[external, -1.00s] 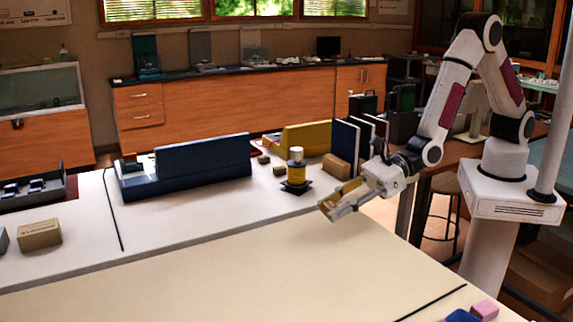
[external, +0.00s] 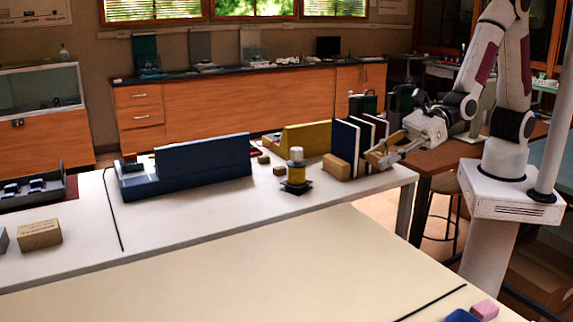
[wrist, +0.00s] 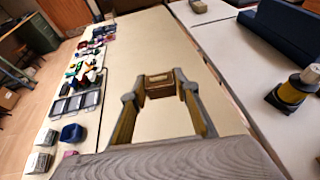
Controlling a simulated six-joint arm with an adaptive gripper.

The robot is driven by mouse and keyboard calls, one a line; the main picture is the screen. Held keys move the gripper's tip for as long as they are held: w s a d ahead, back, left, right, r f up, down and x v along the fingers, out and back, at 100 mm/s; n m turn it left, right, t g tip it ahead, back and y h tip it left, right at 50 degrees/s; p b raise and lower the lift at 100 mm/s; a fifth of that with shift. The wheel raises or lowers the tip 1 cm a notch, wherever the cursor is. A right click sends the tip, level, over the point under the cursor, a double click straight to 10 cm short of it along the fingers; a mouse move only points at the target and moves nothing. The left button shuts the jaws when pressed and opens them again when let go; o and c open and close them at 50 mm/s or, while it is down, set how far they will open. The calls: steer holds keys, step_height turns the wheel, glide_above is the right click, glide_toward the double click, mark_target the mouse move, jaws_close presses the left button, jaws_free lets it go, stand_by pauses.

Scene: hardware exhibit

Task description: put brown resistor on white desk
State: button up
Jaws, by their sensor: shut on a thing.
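My gripper (external: 378,159) is shut on a small brown block, the brown resistor (wrist: 159,89), which sits between the fingertips in the wrist view. In the external view the fingertips appear near the right end of the white desk (external: 180,228), beside upright books; the resistor is hard to tell apart from the yellowish fingers there. The resistor is held in the air; its exact height over the desk cannot be told. The white desk also runs along the right of the wrist view (wrist: 222,62).
A tan block (external: 336,167) and books (external: 346,140) stand by the gripper. A yellow-and-black cylinder part (external: 296,172) and a long blue block (external: 203,156) stand farther left. The cream table (external: 270,265) in front is largely bare.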

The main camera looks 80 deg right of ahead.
steer(key=s+d+r, duration=0.5)
steer(key=d+r, duration=0.1)
steer(key=r, duration=0.4)
steer(key=shift+s+d+r, duration=0.2)
steer(key=shift+r, duration=0.15)
steer(key=shift+w+y, duration=0.15)
steer(key=shift+y, duration=0.15)
steer(key=w+d+f+m+t+h, duration=0.1)
steer(key=w+d+f+m+h, duration=0.15)
steer(key=w, duration=0.75)
steer(key=w+d+f+m+t+h, duration=0.15)
steer(key=w+d, duration=0.25)
steer(key=w, duration=0.5)
steer(key=w+d+f+m+h, duration=0.2)
steer(key=w+d+h, duration=0.1)
steer(key=w, duration=0.7)
steer(key=w+d+f+m+h, duration=0.3)
steer(key=w+d+f, duration=0.4)
steer(key=d, duration=0.5)
steer(key=w+d+f+m+h, duration=0.3)
steer(key=w+d+f, duration=0.5)
steer(key=d, duration=0.4)
steer(key=shift+w+f+g+h, duration=0.3)
steer(key=shift+f+g+h, duration=0.1)
steer(key=shift+f, duration=0.2)
